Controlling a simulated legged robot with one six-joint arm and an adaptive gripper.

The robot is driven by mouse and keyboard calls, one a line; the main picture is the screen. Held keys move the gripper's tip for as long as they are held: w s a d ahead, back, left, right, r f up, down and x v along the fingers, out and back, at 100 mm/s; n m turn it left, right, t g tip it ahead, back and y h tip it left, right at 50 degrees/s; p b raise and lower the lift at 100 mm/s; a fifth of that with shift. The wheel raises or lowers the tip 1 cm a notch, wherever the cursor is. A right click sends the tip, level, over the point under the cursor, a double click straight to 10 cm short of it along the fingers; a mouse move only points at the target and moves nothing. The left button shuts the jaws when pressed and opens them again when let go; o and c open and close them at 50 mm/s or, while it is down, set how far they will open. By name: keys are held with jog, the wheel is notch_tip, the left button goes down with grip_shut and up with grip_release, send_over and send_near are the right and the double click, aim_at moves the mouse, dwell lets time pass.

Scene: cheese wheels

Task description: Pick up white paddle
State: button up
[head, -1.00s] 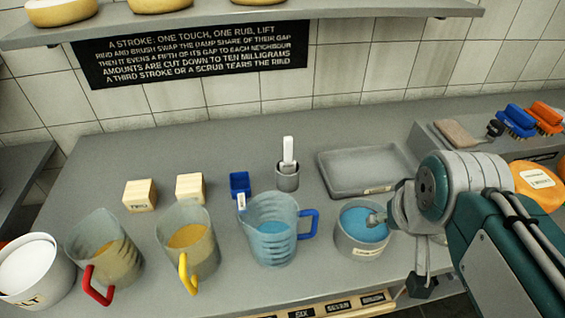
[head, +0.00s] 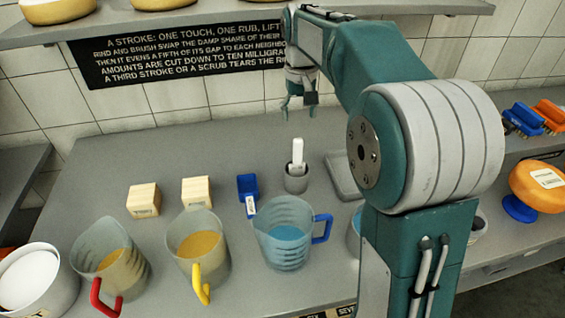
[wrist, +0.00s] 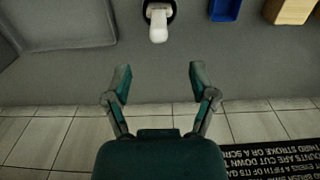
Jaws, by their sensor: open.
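The white paddle (head: 297,152) stands upright in a small grey cup (head: 296,181) on the counter, its handle end pointing up. In the wrist view the white paddle (wrist: 158,22) shows at the top, centred between the fingers but beyond their tips. My gripper (head: 299,112) is open and empty, above and behind the cup near the tiled wall. In the wrist view my gripper (wrist: 160,75) has its two fingers spread apart with bare counter between them. The paddle's lower part is hidden inside the cup.
A blue scoop (head: 248,187) and a blue-handled jug (head: 284,235) stand close to the cup on its left and front. A grey tray (head: 343,178) lies to its right, partly behind my arm. Two wooden blocks (head: 196,191) stand further left. A shelf (head: 225,20) runs overhead.

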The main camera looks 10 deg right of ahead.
aim_at(298, 148)
jog(key=shift+a+f, duration=0.15)
jog(key=shift+f, duration=0.25)
jog(key=f, duration=0.2)
jog(key=d+f, duration=0.1)
jog(key=f, duration=0.1)
jog(key=shift+f, duration=0.3)
jog(key=f, duration=0.4)
jog(key=shift+w+a+f, duration=0.1)
jog(key=shift+a+f, duration=0.1)
jog(key=shift+a, duration=0.2)
jog(key=shift+d+f, duration=0.1)
jog(key=shift+f, duration=0.4)
grip_shut()
